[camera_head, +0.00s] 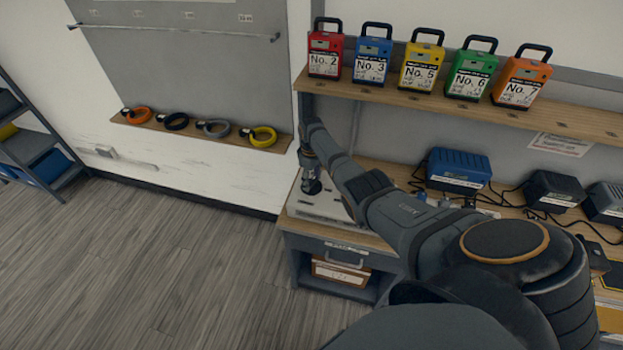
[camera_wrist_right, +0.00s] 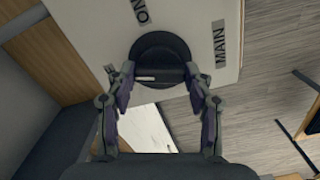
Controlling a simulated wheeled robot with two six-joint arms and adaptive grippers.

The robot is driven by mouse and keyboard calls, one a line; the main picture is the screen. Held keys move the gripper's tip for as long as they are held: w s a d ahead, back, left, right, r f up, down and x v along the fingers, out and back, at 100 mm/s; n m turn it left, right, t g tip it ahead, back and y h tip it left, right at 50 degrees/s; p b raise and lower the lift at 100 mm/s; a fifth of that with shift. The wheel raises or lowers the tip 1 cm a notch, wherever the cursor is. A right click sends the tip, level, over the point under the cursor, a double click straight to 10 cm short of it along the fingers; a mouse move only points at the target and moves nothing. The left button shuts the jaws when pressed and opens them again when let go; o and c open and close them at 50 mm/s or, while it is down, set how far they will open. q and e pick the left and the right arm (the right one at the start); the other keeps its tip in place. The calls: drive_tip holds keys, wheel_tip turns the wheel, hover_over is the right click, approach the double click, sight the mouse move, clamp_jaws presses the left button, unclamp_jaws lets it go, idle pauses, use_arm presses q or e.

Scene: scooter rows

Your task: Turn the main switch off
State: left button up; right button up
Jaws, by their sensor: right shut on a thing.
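The main switch is a dark round knob (camera_wrist_right: 160,48) with a white line on its grip bar, set on a pale panel (camera_wrist_right: 90,30) in the right wrist view. A label "MAIN" (camera_wrist_right: 219,43) is right of the knob and "ON" (camera_wrist_right: 141,12) above it. Another label, left of it, is mostly hidden by a finger. The white line points left, towards that label. My right gripper (camera_wrist_right: 160,78) is shut on the knob's grip bar, a finger on each side. In the head view my right gripper (camera_head: 311,185) is down at the panel on the bench's left end. My left gripper is out of view.
A shelf (camera_head: 460,105) above the bench holds several coloured numbered cases. Chargers, including a blue one (camera_head: 459,170), stand along the bench to the right. A small wall shelf (camera_head: 200,128) holds several coiled rings. The floor (camera_head: 150,260) at left is clear.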

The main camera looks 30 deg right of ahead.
sight(311, 181)
drive_tip(key=shift+n, duration=1.9)
drive_tip(key=o, duration=1.2)
drive_tip(key=shift+c, duration=0.2)
wheel_tip(311, 181, up, 12)
